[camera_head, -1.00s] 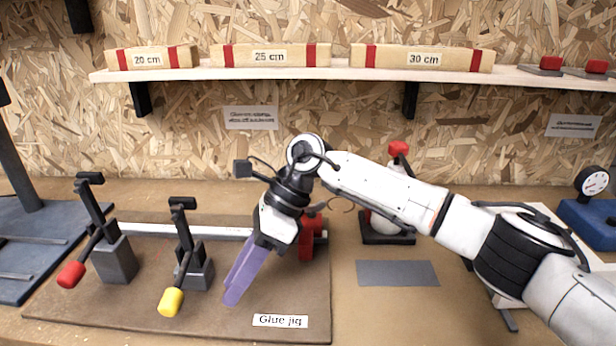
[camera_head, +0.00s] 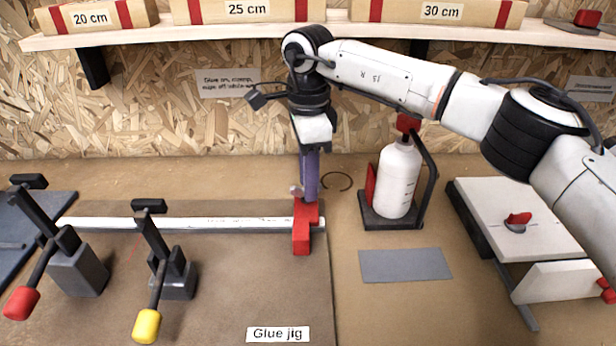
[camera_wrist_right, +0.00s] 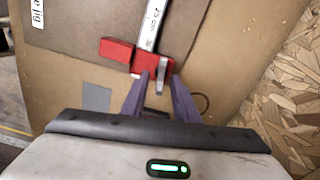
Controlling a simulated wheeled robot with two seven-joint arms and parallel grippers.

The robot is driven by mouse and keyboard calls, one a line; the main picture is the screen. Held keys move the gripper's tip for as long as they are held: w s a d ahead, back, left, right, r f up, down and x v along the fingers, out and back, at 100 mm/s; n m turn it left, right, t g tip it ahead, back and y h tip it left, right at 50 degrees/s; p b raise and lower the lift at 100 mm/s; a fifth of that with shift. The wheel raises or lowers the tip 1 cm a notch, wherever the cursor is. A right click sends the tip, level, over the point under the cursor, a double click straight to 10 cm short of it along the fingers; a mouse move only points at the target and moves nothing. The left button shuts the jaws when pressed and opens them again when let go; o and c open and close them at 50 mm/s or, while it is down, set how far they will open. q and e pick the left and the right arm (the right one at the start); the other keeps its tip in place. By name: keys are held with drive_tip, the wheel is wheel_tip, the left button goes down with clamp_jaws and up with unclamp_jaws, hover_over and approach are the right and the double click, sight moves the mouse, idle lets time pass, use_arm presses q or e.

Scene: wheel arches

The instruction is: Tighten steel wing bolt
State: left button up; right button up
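The steel wing bolt (camera_head: 297,190) shows as a small grey piece at the top of a red clamp block (camera_head: 302,240), at the right end of a white ruler-like bar (camera_head: 190,224). In the right wrist view the bolt (camera_wrist_right: 161,76) stands between the two purple fingers of my right gripper (camera_wrist_right: 158,80). These fingers are apart, one on each side of the bolt; I cannot tell whether either touches it. In the head view my right gripper (camera_head: 309,195) points down at the block and partly hides the bolt. My left gripper is out of view.
The glue jig board (camera_head: 220,300) carries a red-handled clamp (camera_head: 75,265) and a yellow-handled clamp (camera_head: 172,275) left of my gripper. A white bottle (camera_head: 398,180) in a stand is to the right, behind a grey mat (camera_head: 405,265). A shelf (camera_head: 350,36) runs along the wall.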

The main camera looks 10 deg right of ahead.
drive_tip(key=shift+f, duration=0.15)
clamp_jaws()
drive_tip(key=shift+m, duration=0.4)
drive_tip(key=m, duration=0.7)
drive_tip(key=shift+s+a, duration=0.1)
drive_tip(key=m, duration=0.6)
drive_tip(key=shift+a, duration=0.1)
drive_tip(key=m, duration=0.5)
drive_tip(key=shift+a+r+m, duration=0.1)
drive_tip(key=shift+r+m, duration=0.1)
drive_tip(key=shift+m, duration=0.1)
